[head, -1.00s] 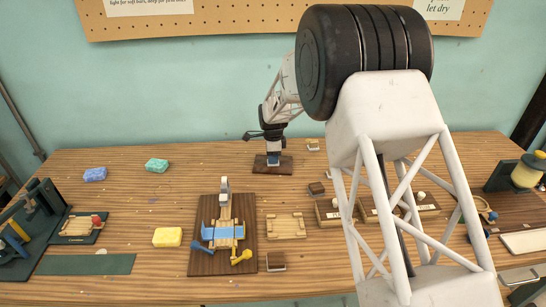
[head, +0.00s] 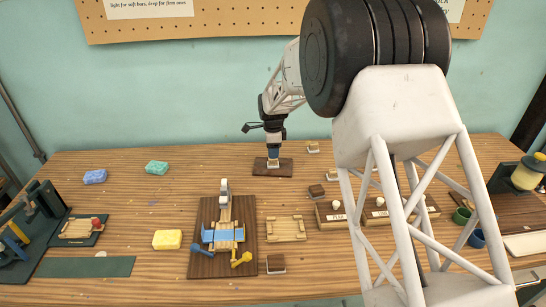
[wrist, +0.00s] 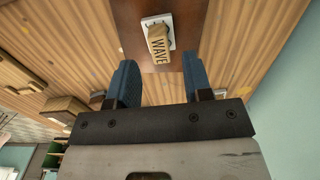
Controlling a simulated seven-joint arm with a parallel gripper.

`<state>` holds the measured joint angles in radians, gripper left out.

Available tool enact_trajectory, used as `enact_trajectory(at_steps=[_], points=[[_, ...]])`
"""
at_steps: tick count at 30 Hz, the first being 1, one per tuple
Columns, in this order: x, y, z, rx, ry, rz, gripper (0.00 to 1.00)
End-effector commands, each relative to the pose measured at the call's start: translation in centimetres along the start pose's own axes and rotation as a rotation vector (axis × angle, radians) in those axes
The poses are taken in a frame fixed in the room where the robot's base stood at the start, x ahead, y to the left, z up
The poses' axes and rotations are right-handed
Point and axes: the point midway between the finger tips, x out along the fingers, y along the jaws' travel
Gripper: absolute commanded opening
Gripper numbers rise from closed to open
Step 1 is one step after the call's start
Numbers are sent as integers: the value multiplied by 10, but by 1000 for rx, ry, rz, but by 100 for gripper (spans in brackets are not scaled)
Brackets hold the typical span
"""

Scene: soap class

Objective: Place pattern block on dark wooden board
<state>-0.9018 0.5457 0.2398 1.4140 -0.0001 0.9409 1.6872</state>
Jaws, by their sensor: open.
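The pattern block (wrist: 158,43), tan with the word WAVE on its side and a white base, stands on the dark wooden board (wrist: 130,20) in the wrist view. In the head view the block (head: 273,163) is a small pale shape on the same dark board (head: 286,169) at the back of the table. My gripper (head: 273,156) is just above the block. In the wrist view my gripper's blue fingers (wrist: 162,85) are spread wide and apart from the block, with nothing between them.
A small block (head: 312,147) stands to the right of the board, with wooden trays (head: 335,217) farther forward. A larger dark board with a blue-banded fixture (head: 223,235) stands in front. Green (head: 157,167) and blue (head: 95,176) sponges lie to the left, with clear table around them.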

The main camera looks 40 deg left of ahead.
Motion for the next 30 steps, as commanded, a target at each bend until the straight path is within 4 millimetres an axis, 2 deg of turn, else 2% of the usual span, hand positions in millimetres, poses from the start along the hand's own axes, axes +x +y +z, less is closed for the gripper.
enact_trajectory(at_steps=[9,15,21,30], points=[[-51,0,0,0,0,-1,46],[-70,0,0,0,0,0,46],[-77,0,0,0,0,1,46],[-77,0,0,0,0,1,46]])
